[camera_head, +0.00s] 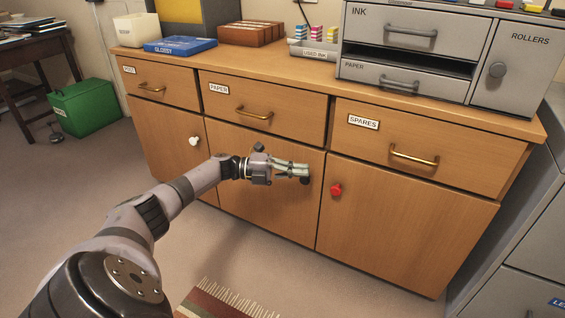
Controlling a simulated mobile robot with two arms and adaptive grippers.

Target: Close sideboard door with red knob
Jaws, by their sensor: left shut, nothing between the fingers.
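The wooden sideboard (185,89) has three lower doors under three drawers. The door (400,225) with the red knob (336,189) is the right one, under the SPARES drawer. It looks flush with the front, or nearly so; I cannot tell if a small gap remains. My left gripper (291,170) is shut and empty, in front of the middle door (262,203), left of the red knob and apart from it. Its fingertips overlap a dark knob (305,181) on the middle door; I cannot tell if they touch. My right gripper is not in view.
The left door has a white knob (194,141). Brass handles, such as the SPARES handle (414,155), stick out above. A grey cabinet (520,270) stands close at the right. A striped rug (225,303) lies on the floor in front. A green bin (85,107) stands left.

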